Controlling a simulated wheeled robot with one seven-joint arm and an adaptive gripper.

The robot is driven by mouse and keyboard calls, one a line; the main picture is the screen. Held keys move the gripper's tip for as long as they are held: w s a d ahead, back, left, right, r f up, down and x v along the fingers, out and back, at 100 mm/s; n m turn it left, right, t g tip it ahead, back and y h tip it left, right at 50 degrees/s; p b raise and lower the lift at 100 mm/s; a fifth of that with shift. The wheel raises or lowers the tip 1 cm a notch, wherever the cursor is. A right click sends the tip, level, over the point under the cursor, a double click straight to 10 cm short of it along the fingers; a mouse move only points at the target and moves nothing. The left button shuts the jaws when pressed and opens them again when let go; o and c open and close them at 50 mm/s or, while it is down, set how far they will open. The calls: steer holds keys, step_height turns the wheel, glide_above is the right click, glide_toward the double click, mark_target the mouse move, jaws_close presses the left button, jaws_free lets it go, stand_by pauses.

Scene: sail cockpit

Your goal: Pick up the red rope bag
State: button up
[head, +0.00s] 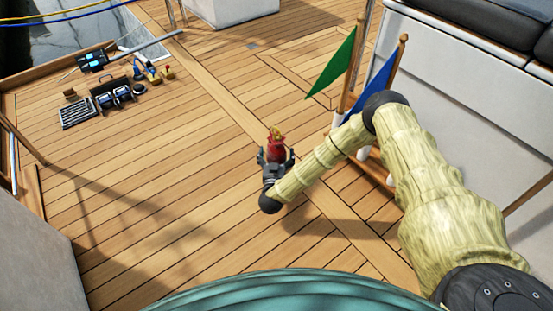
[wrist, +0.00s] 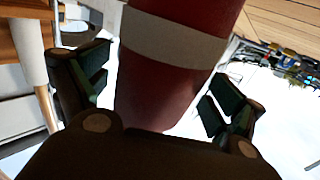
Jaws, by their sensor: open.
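The red rope bag (head: 276,150) shows in the head view near the middle of the wooden deck, just beyond my gripper. In the wrist view it is a dark red cylinder with a pale band (wrist: 172,38), and its top runs out of the picture. My gripper (head: 275,161) is open, with one finger on each side of the bag. In the wrist view my gripper (wrist: 157,82) shows gaps between both fingers and the bag, wider on the right. Whether the bag rests on the deck is hidden.
A wooden rack with a green flag (head: 334,64) and a blue flag (head: 379,84) stands right of the bag, near my arm. A white bench wall (head: 440,75) is behind it. Tools and a socket tray (head: 77,112) lie at the far left. Deck (head: 150,190) left of the bag is clear.

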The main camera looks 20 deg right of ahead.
steer(key=shift+c, duration=0.3)
steer(key=c, duration=1.3)
steer(key=shift+r+p, duration=0.5)
steer(key=shift+r, duration=0.05)
step_height(320, 180, up, 3)
steer(key=shift+r+p, duration=0.1)
steer(key=shift+p, duration=1.1)
steer(key=p, duration=1.1)
glide_toward(276, 151)
steer(key=s, duration=0.2)
steer(key=s+d, duration=0.1)
steer(key=shift+s+d+r, duration=0.1)
steer(key=shift+s+r, duration=0.2)
steer(key=shift+s, duration=0.05)
